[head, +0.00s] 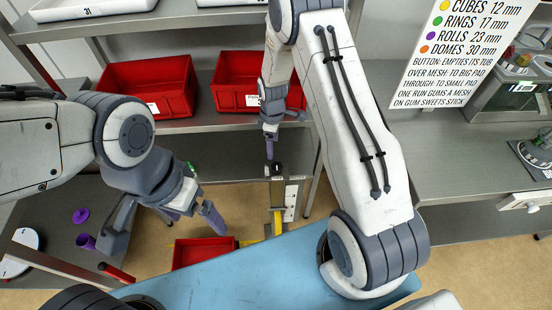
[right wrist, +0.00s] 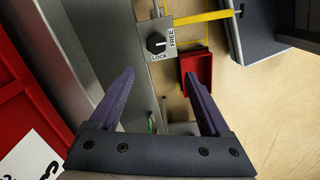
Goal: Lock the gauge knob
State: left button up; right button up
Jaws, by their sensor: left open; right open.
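The gauge knob (right wrist: 157,43) is a black knob on a grey plate lettered LOCK and FREE in the right wrist view. Its pale mark appears to face the FREE side. It also shows as a dark knob (head: 277,169) in the head view, just below my right gripper (head: 270,150). In the right wrist view my right gripper (right wrist: 159,82) is open and empty. The knob lies beyond its fingertips, roughly between them in the picture, and does not touch them. My left gripper (head: 164,224) is open and empty, well left of the knob.
A grey shelf edge (right wrist: 78,52) runs close beside my right gripper. Red bins (head: 147,88) stand on the shelf, and a red tray (head: 203,252) sits low near a yellow bar (head: 277,222).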

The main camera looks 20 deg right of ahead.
aim_at(277, 166)
jog(key=f, duration=0.4)
jog(key=d+f+p, duration=0.1)
jog(key=f, duration=0.7)
jog(key=shift+w+d+f+p, duration=0.1)
jog(key=shift+d+p, duration=0.1)
jog(key=shift+p, duration=0.15)
grip_shut()
